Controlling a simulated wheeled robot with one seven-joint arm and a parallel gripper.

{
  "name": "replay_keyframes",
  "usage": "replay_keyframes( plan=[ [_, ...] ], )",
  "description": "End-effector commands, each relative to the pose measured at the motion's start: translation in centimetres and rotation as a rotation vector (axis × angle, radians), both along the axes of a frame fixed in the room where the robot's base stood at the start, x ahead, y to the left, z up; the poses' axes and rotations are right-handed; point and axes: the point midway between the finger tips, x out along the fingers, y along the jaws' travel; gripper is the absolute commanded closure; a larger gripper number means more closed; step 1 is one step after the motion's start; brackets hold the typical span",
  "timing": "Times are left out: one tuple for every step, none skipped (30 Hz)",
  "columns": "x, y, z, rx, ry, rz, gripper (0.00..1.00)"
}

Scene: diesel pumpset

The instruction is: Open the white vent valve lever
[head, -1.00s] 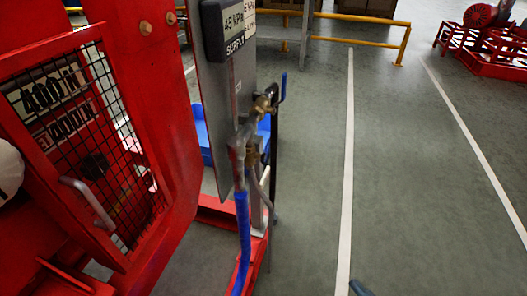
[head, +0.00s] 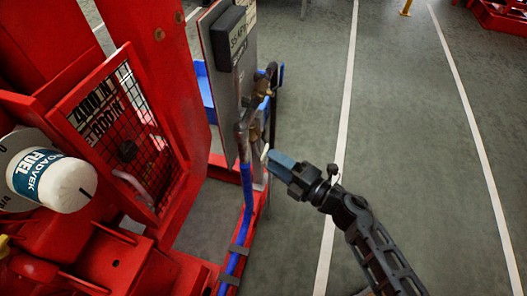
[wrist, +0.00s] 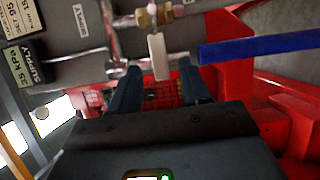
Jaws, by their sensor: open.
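The white vent valve lever (wrist: 158,57) hangs from a brass valve (wrist: 154,16) on the pipework in the wrist view. A small part of it shows at my fingertips in the head view (head: 265,152). My gripper (wrist: 160,73) is open, with one dark finger on each side of the lever's lower end as seen from the wrist. I cannot tell how deep the lever sits between the fingers, and no contact is clear. In the head view my gripper (head: 272,163) reaches in from the right, close to the pipework.
A blue pipe (head: 246,190) runs down below the valves; a blue bar also shows in the wrist view (wrist: 255,47). A grey panel with a SUPPLY gauge (head: 236,35) stands behind. The red frame, mesh guard (head: 118,120) and white fuel filter (head: 55,180) are left. Floor is clear right.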

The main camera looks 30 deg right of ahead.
Motion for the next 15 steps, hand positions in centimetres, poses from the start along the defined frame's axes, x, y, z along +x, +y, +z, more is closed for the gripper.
replay_keyframes(
  plan=[
    [0.9, 0.3, 0.0, 0.001, -0.002, -0.001, 0.53],
    [1.3, 0.5, 0.0, 0.001, -0.002, -0.001, 0.53],
    [1.8, 0.7, 0.0, 0.001, -0.002, 0.000, 0.53],
    [2.2, 0.9, 0.0, 0.001, -0.002, 0.000, 0.53],
    [2.6, 1.0, 0.0, 0.002, -0.001, 0.000, 0.53],
    [3.0, 1.2, 0.0, 0.001, -0.001, -0.001, 0.53],
    [3.3, 1.3, 0.0, 0.001, -0.001, -0.001, 0.53],
    [3.5, 1.4, 0.0, 0.001, -0.001, -0.001, 0.53],
    [3.8, 1.6, 0.0, 0.001, -0.001, -0.001, 0.53],
    [3.9, 1.6, 0.0, 0.001, 0.000, -0.001, 0.53],
    [4.1, 1.7, 0.0, 0.001, 0.000, 0.000, 0.53],
    [4.2, 1.8, 0.0, 0.002, 0.001, 0.000, 0.53],
    [4.2, 1.8, 0.0, 0.001, 0.002, -0.001, 0.53],
    [4.3, 1.8, 0.0, 0.001, 0.002, -0.001, 0.53],
    [4.3, 1.8, 0.0, 0.001, 0.002, -0.001, 0.53]
  ],
)
